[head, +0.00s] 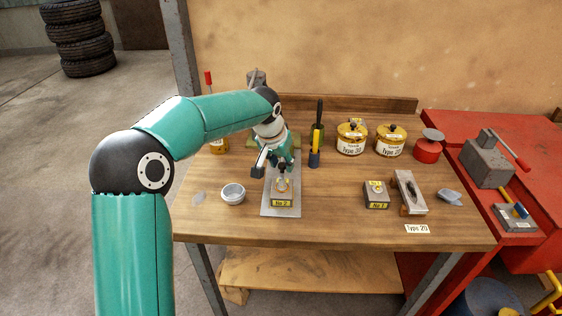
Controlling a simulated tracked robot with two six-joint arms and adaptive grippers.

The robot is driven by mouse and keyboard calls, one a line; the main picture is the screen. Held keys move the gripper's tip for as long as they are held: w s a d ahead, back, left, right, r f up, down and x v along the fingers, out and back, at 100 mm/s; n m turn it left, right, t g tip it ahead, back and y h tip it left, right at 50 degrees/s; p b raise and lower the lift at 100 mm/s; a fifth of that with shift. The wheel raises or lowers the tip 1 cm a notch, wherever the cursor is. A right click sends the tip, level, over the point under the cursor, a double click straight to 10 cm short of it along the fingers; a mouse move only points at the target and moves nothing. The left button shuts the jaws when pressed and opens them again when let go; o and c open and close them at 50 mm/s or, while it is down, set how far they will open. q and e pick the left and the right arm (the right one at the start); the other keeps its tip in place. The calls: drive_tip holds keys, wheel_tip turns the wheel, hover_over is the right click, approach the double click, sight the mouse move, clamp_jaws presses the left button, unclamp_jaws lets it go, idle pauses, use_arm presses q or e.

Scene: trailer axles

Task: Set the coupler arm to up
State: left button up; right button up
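No part is plainly marked as the coupler arm. A grey block with a red-handled lever (509,149) stands on the red bench at the right, the lever slanting down to the right. Another grey fitting with a slanted bar (256,78) stands at the back of the wooden table, partly hidden behind my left arm. My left gripper (271,170) points down with its fingers spread, just above and behind a block labelled No 2 (282,194) on a grey plate (280,211). Nothing shows held between the fingers. My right gripper is out of view.
The table's front middle is clear.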

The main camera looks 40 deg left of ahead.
use_arm(q)
clamp_jaws()
drive_tip(key=shift+r, duration=0.15)
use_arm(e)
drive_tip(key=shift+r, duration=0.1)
